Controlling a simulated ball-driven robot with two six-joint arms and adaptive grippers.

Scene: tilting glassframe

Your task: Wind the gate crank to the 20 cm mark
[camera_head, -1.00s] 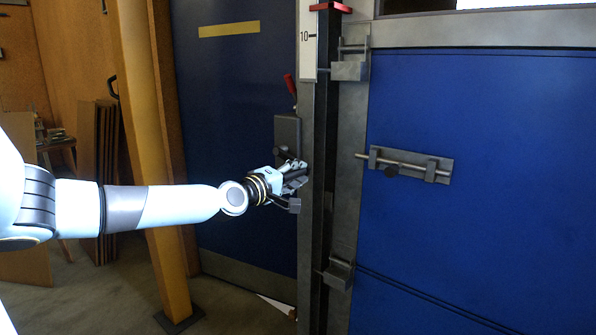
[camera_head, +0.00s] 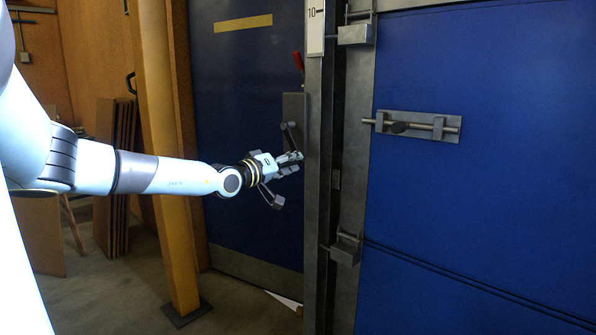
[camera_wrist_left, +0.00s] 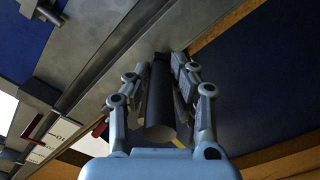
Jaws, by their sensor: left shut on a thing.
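My left gripper (camera_head: 292,160) is just below the plate and hides much of the crank. In the left wrist view, the dark cylindrical crank handle (camera_wrist_left: 160,105) lies between the fingers of my left gripper (camera_wrist_left: 168,85), which is shut on it. The white scale (camera_head: 315,28) shows its 10 mark at the top; the 20 mark is not in view. The scale also shows in the wrist view (camera_wrist_left: 62,130). My right gripper is not in view.
A red-handled lever (camera_head: 297,61) stands just above the plate. A blue door with a sliding bolt (camera_head: 412,126) is right of the post. A yellow column (camera_head: 165,150) stands behind my left arm. Boards lean against the back wall.

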